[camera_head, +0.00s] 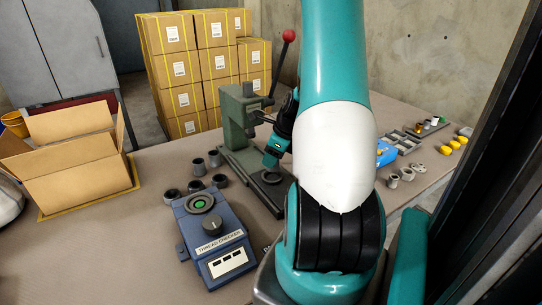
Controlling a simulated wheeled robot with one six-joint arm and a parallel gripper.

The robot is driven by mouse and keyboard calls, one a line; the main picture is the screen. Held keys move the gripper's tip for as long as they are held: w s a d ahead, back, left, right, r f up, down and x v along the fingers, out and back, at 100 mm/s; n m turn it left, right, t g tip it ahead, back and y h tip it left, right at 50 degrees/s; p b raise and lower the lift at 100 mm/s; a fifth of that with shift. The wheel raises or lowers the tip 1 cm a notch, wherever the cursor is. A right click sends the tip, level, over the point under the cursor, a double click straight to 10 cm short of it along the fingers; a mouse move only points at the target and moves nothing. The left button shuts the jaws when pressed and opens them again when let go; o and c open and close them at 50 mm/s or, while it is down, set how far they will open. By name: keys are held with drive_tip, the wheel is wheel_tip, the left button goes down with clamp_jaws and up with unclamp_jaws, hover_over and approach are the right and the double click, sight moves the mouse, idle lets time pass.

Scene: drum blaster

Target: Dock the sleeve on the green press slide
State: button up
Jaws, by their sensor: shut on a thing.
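The green press (236,125) stands on the table left of my arm, with a lever that ends in a red ball. Its slide is at the upper front of the column, partly hidden by my wrist. My gripper (265,118) is at the front of the press head, at about the slide's height, and points left toward it. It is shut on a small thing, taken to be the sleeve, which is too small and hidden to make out. I cannot tell whether the sleeve touches the slide.
Several grey and dark sleeves (198,167) stand left of the press base. A blue thread checker (213,240) is in front. An open carton (78,175) is at the left. Stacked boxes (200,60) stand behind. Trays (405,143), yellow parts and grey rings lie right of my arm.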

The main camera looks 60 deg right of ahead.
drive_tip(key=shift+f+b, duration=1.05)
drive_tip(key=shift+f, duration=0.4)
drive_tip(key=shift+r+p, duration=0.1)
drive_tip(key=shift+p, duration=0.65)
drive_tip(key=shift+f+b, duration=0.3)
drive_tip(key=shift+f, duration=0.3)
drive_tip(key=o, duration=0.8)
drive_tip(key=p+v, duration=1)
drive_tip(key=v, duration=0.1)
idle(0.7)
